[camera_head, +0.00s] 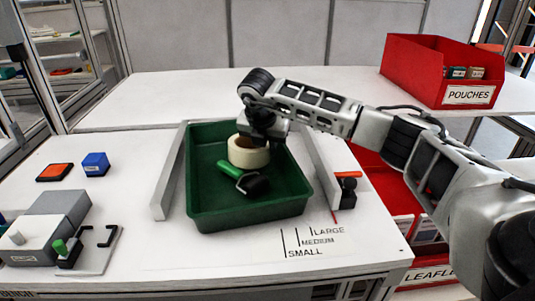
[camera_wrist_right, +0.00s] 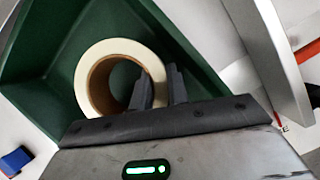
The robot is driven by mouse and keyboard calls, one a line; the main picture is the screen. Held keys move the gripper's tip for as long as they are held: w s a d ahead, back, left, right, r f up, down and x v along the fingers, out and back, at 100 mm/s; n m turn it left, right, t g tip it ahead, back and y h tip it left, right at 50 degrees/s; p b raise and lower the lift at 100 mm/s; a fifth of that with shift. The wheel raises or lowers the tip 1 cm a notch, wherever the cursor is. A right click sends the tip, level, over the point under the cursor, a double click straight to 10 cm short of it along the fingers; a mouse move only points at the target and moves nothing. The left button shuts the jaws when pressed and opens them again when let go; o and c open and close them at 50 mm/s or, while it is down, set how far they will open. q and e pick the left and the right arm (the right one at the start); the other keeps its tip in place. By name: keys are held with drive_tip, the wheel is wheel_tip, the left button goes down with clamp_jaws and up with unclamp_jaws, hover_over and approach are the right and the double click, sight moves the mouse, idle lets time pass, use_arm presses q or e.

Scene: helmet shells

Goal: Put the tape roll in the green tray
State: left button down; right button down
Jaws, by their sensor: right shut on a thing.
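The tape roll (camera_head: 248,152) is cream with a brown core and is inside the green tray (camera_head: 250,217), near its back. In the right wrist view the tape roll (camera_wrist_right: 95,62) shows as a ring with the green tray (camera_wrist_right: 38,58) around it. My right gripper (camera_wrist_right: 160,88) is shut on the roll's wall, one finger inside the hole and one outside. In the head view my right gripper (camera_head: 262,128) reaches down over the tray's back part and partly hides the roll. I cannot tell if the roll touches the tray floor. My left gripper is not in view.
A green-handled roller (camera_head: 243,178) lies in the tray in front of the tape. Pale rails (camera_head: 168,175) flank the tray. A blue block (camera_head: 95,164), an orange pad (camera_head: 55,172) and a grey device (camera_head: 45,232) are at left. A red pouches bin (camera_head: 420,70) stands back right.

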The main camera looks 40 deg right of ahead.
drive_tip(key=shift+s+a+f, duration=0.1)
drive_tip(key=shift+s+f, duration=0.05)
drive_tip(key=shift+f, duration=0.55)
drive_tip(key=shift+s+f, duration=0.15)
drive_tip(key=shift+f, duration=0.5)
drive_tip(key=c, duration=1.4)
unclamp_jaws()
drive_tip(key=shift+f, duration=0.1)
drive_tip(key=shift+c, duration=0.2)
drive_tip(key=shift+o, duration=0.4)
drive_tip(key=shift+w, duration=0.15)
drive_tip(key=shift+a+r, duration=0.1)
drive_tip(key=shift+r, duration=0.5)
drive_tip(key=v, duration=1.1)
drive_tip(key=shift+r, duration=0.1)
